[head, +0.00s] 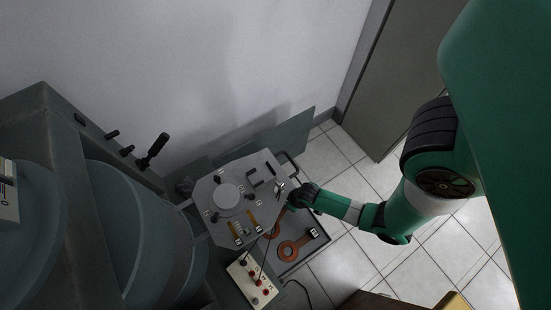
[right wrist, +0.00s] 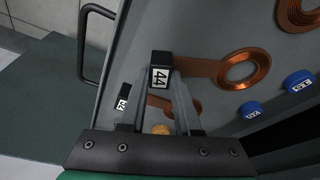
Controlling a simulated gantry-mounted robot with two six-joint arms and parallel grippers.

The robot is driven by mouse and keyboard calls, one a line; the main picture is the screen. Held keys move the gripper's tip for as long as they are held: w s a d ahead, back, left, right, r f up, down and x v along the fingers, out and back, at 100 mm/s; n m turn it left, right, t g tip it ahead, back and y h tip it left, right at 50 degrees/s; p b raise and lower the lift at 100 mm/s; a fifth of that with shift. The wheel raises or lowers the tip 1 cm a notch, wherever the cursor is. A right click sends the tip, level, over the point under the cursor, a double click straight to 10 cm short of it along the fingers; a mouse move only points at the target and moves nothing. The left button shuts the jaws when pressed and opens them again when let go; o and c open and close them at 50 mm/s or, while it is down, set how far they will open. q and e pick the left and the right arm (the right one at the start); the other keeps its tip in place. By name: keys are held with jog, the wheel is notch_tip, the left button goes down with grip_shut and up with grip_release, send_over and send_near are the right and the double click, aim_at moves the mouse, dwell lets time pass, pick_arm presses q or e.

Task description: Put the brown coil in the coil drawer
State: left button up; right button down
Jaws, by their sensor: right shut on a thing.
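My right gripper (head: 287,197) reaches in from the right beside the grey octagonal plate, above the pulled-out drawer. In the right wrist view its fingers are shut on the black block, labelled 44, of a brown coil (right wrist: 240,69). A strip joins that block to the coil's ring, which sticks out to the right. The coil drawer (head: 324,241) is grey and open. A copper-brown coil (head: 288,251) lies in it, with a labelled black block. Whether the held coil touches the drawer floor I cannot tell. My left gripper is not in view.
The octagonal plate (head: 228,196) overhangs the drawer. The drawer handle (right wrist: 87,42) is at its edge. Blue caps (right wrist: 250,109), a spiral coil (right wrist: 298,14) and another black block (right wrist: 122,102) are close by. A white socket box (head: 252,282) with cables stands below the plate.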

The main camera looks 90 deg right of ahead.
jog(key=shift+w+d+f, duration=0.1)
jog(key=shift+w+d, duration=0.05)
jog(key=c, duration=0.6)
grip_release()
jog(key=p+v, duration=1)
jog(key=v, duration=0.2)
